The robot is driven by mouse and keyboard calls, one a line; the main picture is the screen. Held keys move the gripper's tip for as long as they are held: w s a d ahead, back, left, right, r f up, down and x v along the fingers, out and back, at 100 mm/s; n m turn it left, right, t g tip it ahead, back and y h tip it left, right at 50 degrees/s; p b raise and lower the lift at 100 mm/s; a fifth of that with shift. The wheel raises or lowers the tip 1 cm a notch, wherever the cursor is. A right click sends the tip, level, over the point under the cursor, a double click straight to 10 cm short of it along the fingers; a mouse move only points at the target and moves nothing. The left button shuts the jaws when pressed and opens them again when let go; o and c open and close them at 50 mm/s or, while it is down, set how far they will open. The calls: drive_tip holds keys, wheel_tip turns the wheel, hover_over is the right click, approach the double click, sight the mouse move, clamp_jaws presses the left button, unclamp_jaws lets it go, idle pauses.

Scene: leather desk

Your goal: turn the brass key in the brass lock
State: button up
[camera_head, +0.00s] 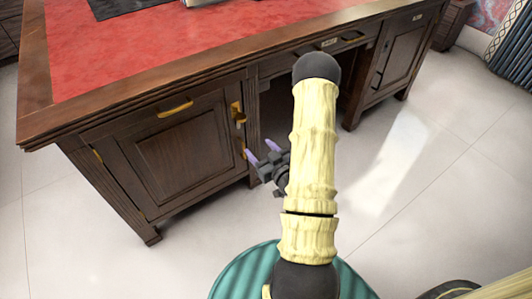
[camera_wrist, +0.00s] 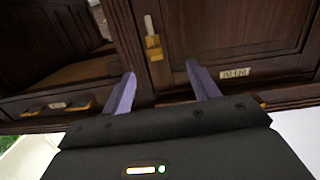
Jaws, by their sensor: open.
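The brass lock (camera_head: 236,106) sits at the upper right edge of the left cabinet door of the desk. The brass key (camera_head: 240,118) appears to stand out from its lower part.
The wooden desk has a red leather top (camera_head: 150,45). The left door bears a brass pull (camera_head: 175,108). An open kneehole lies right of the lock, with a drawer above and another cabinet (camera_head: 395,50) beyond.

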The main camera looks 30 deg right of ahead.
sight(243, 122)
drive_tip(key=shift+s+d+r+m+t+h, duration=0.1)
drive_tip(key=shift+s+d+m+t+h, duration=0.2)
drive_tip(key=shift+s+d+m+t, duration=0.3)
drive_tip(key=shift+w, duration=0.1)
drive_tip(key=w+b, duration=0.1)
drive_tip(key=w, duration=0.4)
drive_tip(key=w+b, duration=0.2)
drive_tip(key=w, duration=0.4)
drive_tip(key=w+b, duration=0.2)
drive_tip(key=w, duration=0.4)
drive_tip(key=shift+w+d, duration=0.1)
drive_tip(key=shift+d, duration=0.2)
drive_tip(key=shift+c, duration=0.4)
drive_tip(key=c, duration=1)
drive_tip(key=shift+o, duration=0.8)
drive_tip(key=shift+c, duration=0.5)
